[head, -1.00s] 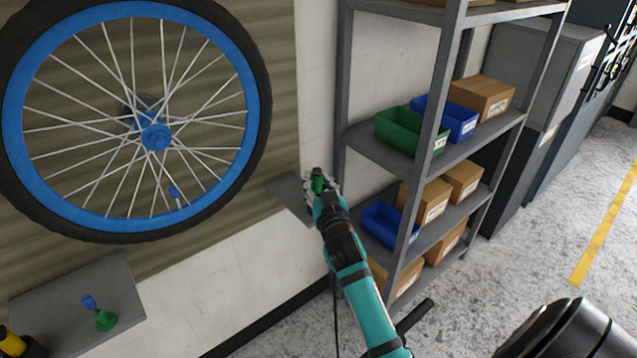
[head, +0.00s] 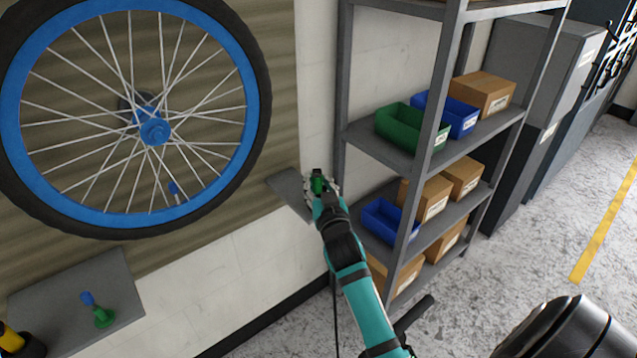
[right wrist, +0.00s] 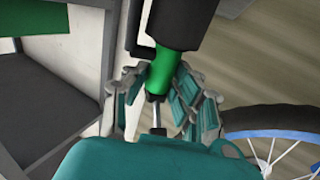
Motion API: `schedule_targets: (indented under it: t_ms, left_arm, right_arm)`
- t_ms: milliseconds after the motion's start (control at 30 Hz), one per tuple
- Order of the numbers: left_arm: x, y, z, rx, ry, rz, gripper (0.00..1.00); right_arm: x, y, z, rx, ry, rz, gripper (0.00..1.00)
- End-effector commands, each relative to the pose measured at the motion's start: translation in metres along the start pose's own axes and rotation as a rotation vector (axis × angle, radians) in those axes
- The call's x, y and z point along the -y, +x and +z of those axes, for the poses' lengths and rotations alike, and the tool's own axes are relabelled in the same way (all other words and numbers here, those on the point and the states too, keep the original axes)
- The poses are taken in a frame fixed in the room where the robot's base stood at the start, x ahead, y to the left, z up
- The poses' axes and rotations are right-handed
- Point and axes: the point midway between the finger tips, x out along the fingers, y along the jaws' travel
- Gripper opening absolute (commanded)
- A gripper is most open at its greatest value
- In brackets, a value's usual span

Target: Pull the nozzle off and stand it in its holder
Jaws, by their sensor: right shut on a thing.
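My right gripper (head: 320,186) is shut on the nozzle (head: 317,184), a green piece beside the grey wall plate right of the wheel. In the right wrist view the fingers (right wrist: 168,98) sit on both sides of the green nozzle (right wrist: 160,76), with a dark cylinder above it and a thin metal stem below. The blue-rimmed wheel (head: 258,95) hangs at the left, with its blue-tipped valve (head: 174,188) near the lower rim, apart from the gripper. I cannot tell which thing is the holder. My left gripper is not in view.
A small grey plate (head: 284,184) juts out just left of the gripper. A grey shelf (head: 60,320) at lower left bears a green cone-like stand (head: 103,317) with a blue top. A rack (head: 385,155) with bins and boxes stands close on the right.

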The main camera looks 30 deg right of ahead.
Motion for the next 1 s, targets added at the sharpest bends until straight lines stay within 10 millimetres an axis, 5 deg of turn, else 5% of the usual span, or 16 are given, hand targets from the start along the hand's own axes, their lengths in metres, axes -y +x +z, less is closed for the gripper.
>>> schedule_targets:
  t_ms: [333, 367, 533, 1000]
  left_arm:
    - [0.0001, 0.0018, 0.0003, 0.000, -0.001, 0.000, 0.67]
    - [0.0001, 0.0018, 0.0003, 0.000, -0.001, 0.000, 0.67]
    - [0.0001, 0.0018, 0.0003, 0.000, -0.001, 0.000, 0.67]
    - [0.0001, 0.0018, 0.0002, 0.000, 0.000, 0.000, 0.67]
  right_arm:
    - [0.0001, 0.0000, 0.0028, -0.001, 0.000, 0.000, 0.00]
    - [0.0000, 0.0000, 0.0028, -0.001, 0.000, 0.000, 0.29]
    - [0.0000, 0.0000, 0.0029, 0.000, 0.000, 0.000, 0.51]
    - [-0.0001, 0.0000, 0.0037, 0.001, 0.000, 0.000, 0.58]
